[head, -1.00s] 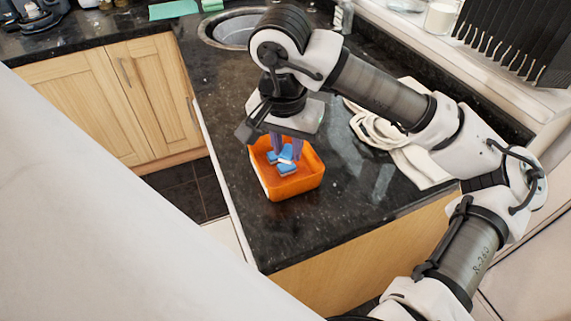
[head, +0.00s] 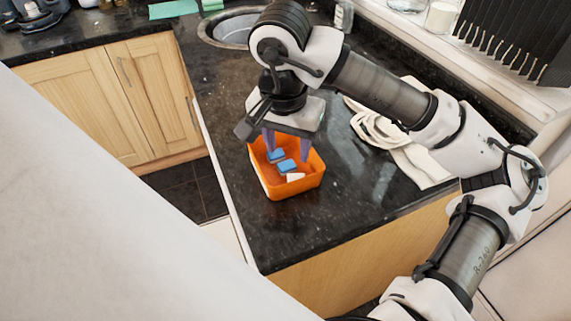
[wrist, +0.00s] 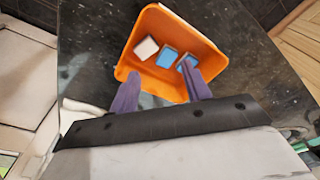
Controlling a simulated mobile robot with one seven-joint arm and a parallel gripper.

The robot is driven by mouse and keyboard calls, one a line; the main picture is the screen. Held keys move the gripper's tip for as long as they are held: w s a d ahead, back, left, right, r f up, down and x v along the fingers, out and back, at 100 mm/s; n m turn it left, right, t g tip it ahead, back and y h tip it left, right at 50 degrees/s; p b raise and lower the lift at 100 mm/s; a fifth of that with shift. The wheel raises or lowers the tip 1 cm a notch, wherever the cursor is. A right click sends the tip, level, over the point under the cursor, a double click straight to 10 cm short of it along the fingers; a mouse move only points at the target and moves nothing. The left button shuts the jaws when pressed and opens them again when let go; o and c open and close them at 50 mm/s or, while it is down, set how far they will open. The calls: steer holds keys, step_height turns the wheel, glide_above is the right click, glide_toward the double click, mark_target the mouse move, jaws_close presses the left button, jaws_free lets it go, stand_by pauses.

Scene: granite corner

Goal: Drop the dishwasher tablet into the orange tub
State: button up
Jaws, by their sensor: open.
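The orange tub (head: 282,190) stands on the dark counter below my gripper (head: 288,152). Inside it lie a blue-topped tablet (head: 277,154), another blue-topped tablet (head: 286,165) and a tablet showing a white face (head: 295,177). In the wrist view the white-faced tablet (wrist: 146,48) and the blue ones (wrist: 166,57) lie in a loose row on the floor of the tub (wrist: 205,45). My gripper's purple fingers (wrist: 160,75) are spread apart with nothing between them, pointing down over the tub. I cannot tell the exact height of the fingertips above the tub floor.
A white cloth and cable (head: 410,155) lie on the counter to the right of the tub. A sink (head: 230,30) is behind, and a black rack (head: 515,35) stands at the back right. The counter edge runs close to the tub's left side. Counter in front is clear.

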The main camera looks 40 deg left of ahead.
step_height(320, 180, up, 13)
steer(key=s, duration=0.1)
steer(key=shift+s+d+b, duration=0.2)
steer(key=shift+s+b, duration=0.1)
steer(key=shift+b, duration=0.15)
steer(key=shift+f, duration=0.2)
